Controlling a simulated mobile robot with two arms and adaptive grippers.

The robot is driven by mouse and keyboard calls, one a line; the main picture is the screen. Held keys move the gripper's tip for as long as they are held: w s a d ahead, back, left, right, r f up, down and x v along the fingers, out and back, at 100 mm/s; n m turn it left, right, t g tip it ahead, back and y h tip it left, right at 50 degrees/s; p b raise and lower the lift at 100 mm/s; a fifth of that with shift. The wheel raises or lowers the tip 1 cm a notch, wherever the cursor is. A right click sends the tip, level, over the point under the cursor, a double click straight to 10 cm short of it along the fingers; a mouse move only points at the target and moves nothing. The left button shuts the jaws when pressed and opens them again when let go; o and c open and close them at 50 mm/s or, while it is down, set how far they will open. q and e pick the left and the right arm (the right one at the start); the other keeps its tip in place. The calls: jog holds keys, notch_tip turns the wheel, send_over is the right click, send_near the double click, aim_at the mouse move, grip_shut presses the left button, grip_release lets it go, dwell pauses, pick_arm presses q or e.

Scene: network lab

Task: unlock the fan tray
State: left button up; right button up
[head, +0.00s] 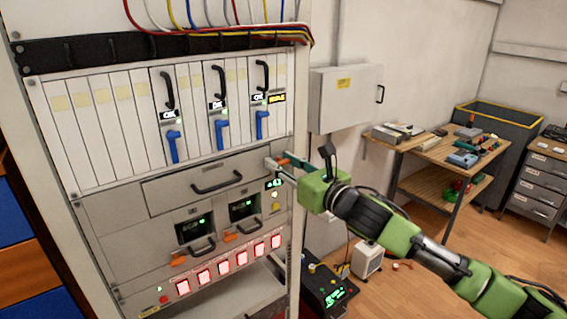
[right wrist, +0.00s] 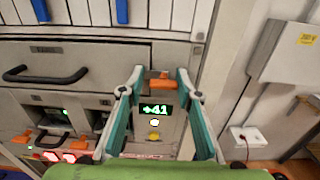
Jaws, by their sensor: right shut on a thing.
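The fan tray (head: 165,194) is a wide grey drawer front with a black bar handle (head: 217,183), below the row of tall white cards. Its right part and handle also show in the right wrist view (right wrist: 100,53). A small orange latch (right wrist: 161,82) sits at the tray's right end. My right gripper (head: 273,163) reaches in from the right and is shut on the orange latch, with one finger on each side of it in the right wrist view (right wrist: 160,79). The fingers partly hide the latch in the head view. My left gripper is not in view.
Below the tray are two units with green displays (head: 194,228) and orange tabs, and a row of lit red-white switches (head: 203,278). A green +41 display (right wrist: 155,109) is under the latch. A grey wall box (head: 345,98) and a workbench (head: 440,150) stand to the right.

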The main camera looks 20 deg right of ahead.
jog(key=shift+w+d+r+m, duration=0.1)
jog(key=shift+d+r+m, duration=0.05)
jog(key=shift+d+m, duration=0.15)
jog(key=m+p, duration=0.1)
jog(key=m, duration=0.2)
jog(key=shift+m+p, duration=0.3)
jog(key=shift+p, duration=0.05)
jog(key=m+p, duration=0.1)
jog(key=m, duration=0.3)
jog(key=shift+m, duration=0.3)
jog(key=m, duration=0.3)
jog(key=m+p, duration=0.1)
jog(key=shift+d+f+m, duration=0.1)
jog(key=shift+f+m, duration=0.2)
jog(key=m, duration=0.2)
jog(key=m+p, duration=0.1)
jog(key=m, duration=0.1)
jog(key=shift+f+m, duration=0.3)
jog(key=shift+f, duration=0.05)
jog(key=o, duration=0.9)
jog(key=shift+r, duration=0.15)
